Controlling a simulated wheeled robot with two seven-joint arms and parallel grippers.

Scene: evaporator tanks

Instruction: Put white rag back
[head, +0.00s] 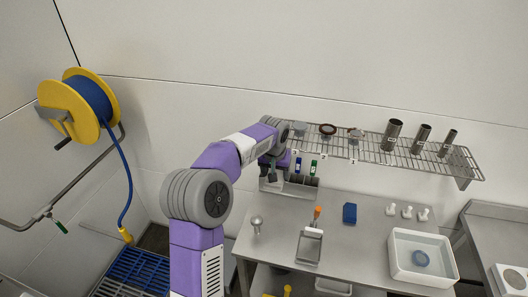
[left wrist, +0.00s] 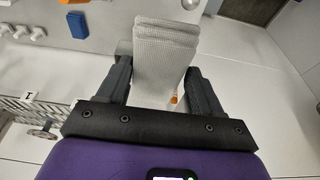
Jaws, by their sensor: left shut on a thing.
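In the left wrist view, the white rag (left wrist: 165,48) is a folded, textured, pale grey-white stack between the two dark fingers of my left gripper (left wrist: 157,66), which is shut on it. In the head view, my left gripper (head: 272,172) is at the left end of the wire shelf, near a rack with grey slots (head: 303,181). The arm and wrist hide much of that spot, so the rag is not clear there. My right gripper is in neither view.
The wire shelf (head: 420,165) carries round parts and several steel cylinders. A yellow hose reel (head: 72,84) hangs at left.

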